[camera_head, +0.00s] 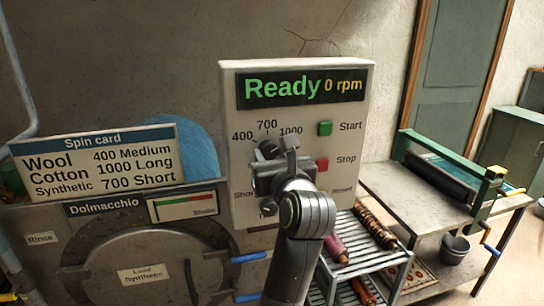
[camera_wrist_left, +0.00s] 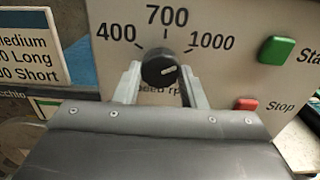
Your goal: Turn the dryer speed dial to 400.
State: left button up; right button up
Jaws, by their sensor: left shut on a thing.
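The black speed dial (camera_head: 267,150) is on the white control panel (camera_head: 300,103), below the marks 400, 700 and 1000. My left gripper (camera_head: 272,163) is at the dial and hides part of it in the head view. In the left wrist view the dial (camera_wrist_left: 159,69) sits between the two grey fingers (camera_wrist_left: 160,87), which are shut on its sides. The white pointer line on the dial points right and slightly up, nearest the 1000 side. The display (camera_head: 305,87) reads "Ready 0 rpm". My right gripper is not in view.
The green Start button (camera_head: 325,128) and red Stop button (camera_head: 322,164) are right of the dial. A rack with rollers (camera_head: 340,262) and a metal table (camera_head: 420,197) stand at right.

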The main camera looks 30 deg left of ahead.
pick_arm(q)
jog(key=shift+n+b, duration=0.3)
jog(key=shift+n, duration=0.1)
jog(key=shift+f+n+b, duration=0.1)
jog(key=shift+n+b, duration=0.25)
jog(key=shift+n, duration=0.25)
jog(key=n+b, duration=0.2)
jog(key=n, duration=0.2)
jog(key=n+b, duration=0.2)
jog(key=n, duration=0.2)
jog(key=shift+d, duration=0.1)
jog(key=n+b, duration=0.2)
jog(key=n, duration=0.1)
jog(key=shift+n, duration=0.3)
jog(key=n+b, duration=0.2)
jog(key=n, duration=0.3)
jog(key=shift+r, duration=0.2)
jog(key=n+b, duration=0.2)
jog(key=n, duration=0.3)
jog(key=shift+r, duration=0.1)
